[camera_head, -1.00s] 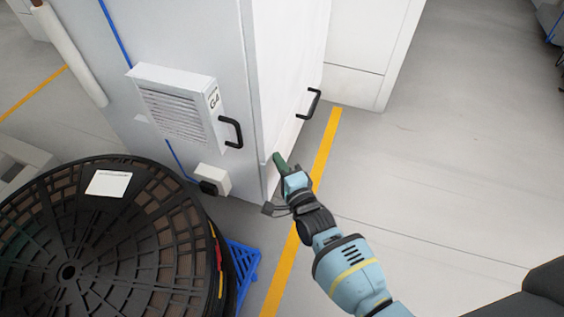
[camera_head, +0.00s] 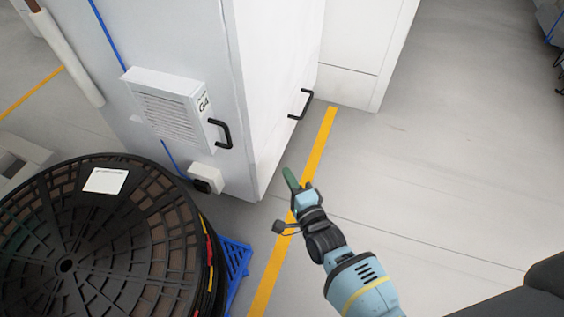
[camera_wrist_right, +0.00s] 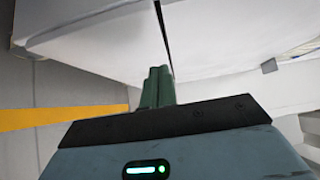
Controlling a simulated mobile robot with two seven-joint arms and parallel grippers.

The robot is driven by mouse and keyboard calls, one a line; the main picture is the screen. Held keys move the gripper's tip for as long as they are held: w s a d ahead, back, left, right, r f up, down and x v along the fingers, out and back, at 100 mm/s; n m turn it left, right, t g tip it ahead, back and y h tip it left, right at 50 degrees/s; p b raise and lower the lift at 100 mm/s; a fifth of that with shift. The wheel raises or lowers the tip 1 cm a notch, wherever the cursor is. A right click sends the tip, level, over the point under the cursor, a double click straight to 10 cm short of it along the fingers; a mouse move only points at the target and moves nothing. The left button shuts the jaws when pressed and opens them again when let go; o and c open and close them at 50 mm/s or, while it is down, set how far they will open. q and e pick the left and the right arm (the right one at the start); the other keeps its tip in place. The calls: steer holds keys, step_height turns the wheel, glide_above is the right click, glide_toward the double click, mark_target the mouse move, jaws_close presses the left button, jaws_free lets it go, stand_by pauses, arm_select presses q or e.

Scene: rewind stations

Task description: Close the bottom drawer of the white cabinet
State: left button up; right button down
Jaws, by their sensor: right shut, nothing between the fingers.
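The white cabinet (camera_head: 185,60) stands at the upper middle of the head view. Its bottom drawer front (camera_head: 277,135) is low on its right-hand face, with a black bar handle (camera_head: 300,104). This front looks about flush with the face, though a small gap is hard to rule out. My right gripper (camera_head: 289,179) has its green fingers shut and empty, in front of the drawer's near corner and apart from it. In the right wrist view the fingers (camera_wrist_right: 157,86) are together, with white panels and a dark seam beyond them. My left gripper is not in view.
A large black reel (camera_head: 90,235) stands at lower left on a blue pallet (camera_head: 236,262). A yellow floor line (camera_head: 322,147) runs past the cabinet. The floor (camera_head: 450,150) to the right is clear.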

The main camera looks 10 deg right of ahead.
steer(key=s+d+p, duration=0.1)
steer(key=s, duration=0.5)
steer(key=shift+d+p, duration=0.15)
steer(key=shift+p, duration=0.25)
steer(key=shift+s, duration=0.1)
steer(key=shift+r, duration=0.1)
